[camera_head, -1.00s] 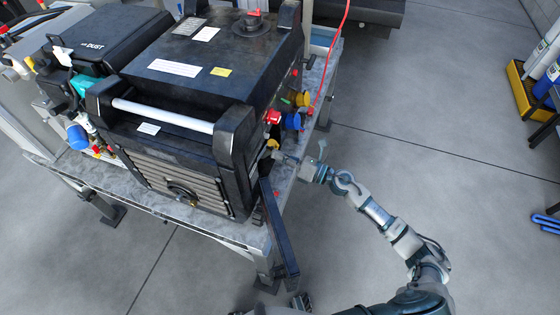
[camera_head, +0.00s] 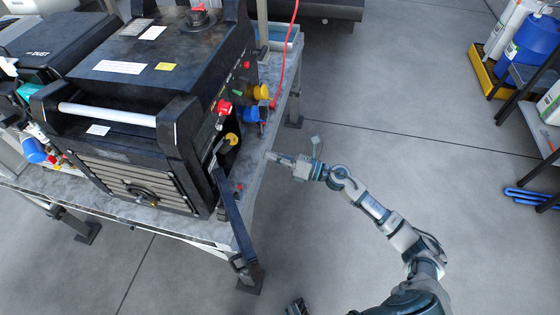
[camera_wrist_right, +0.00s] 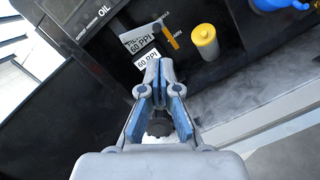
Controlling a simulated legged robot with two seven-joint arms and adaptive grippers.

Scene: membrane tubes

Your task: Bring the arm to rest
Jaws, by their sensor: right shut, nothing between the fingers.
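My right gripper (camera_head: 276,157) is at the end of my right arm, in the middle of the head view. It is just off the right side of the black machine (camera_head: 130,60), over the table edge. In the right wrist view the gripper (camera_wrist_right: 160,85) has its fingers together with nothing between them. Behind them is the machine's dark side panel with white "60 PPI" labels (camera_wrist_right: 147,58) and a yellow cap (camera_wrist_right: 205,40). A small dark part (camera_head: 297,307) at the bottom edge of the head view may be my left gripper; its fingers cannot be made out.
The machine stands on a grey table (camera_head: 262,135) with blue, yellow and red fittings on its right side. A dark bar (camera_head: 232,215) juts out at the front corner. A red hose (camera_head: 283,60) hangs behind. Open floor (camera_head: 430,110) lies to the right, up to a shelf with containers.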

